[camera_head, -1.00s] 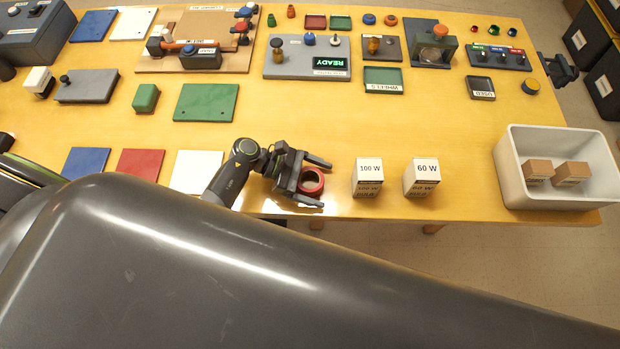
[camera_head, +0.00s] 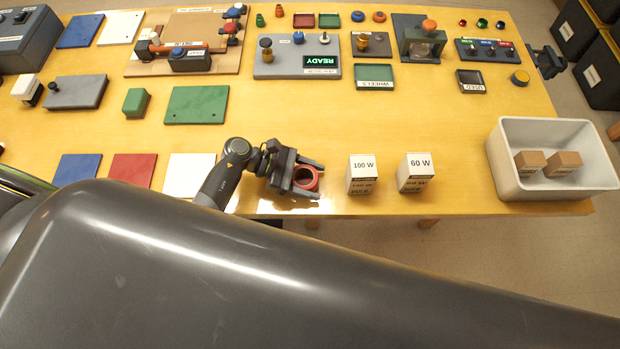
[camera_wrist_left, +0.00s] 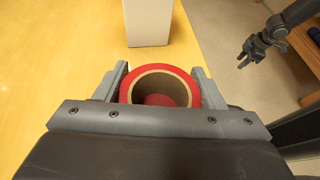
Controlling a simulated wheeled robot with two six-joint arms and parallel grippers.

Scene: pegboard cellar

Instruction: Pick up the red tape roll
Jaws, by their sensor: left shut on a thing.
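The red tape roll (camera_head: 306,179) is near the front edge of the table, in the middle of the head view. My left gripper (camera_head: 308,180) is shut on it, with one finger on each side of the roll. In the left wrist view the roll (camera_wrist_left: 160,88) sits between the two fingers (camera_wrist_left: 160,84), with its tan core facing the camera. I cannot tell whether the roll touches the table. A gripper at the table's far right end (camera_head: 548,62) appears to be my right one; its jaws are too small to read.
Two white boxes, marked 100 W (camera_head: 362,174) and 60 W (camera_head: 415,172), stand right of the roll. A white bin (camera_head: 500,165) with two brown cartons is at the right end. Coloured plates lie to the left. The table (camera_head: 290,120) is clear behind the gripper.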

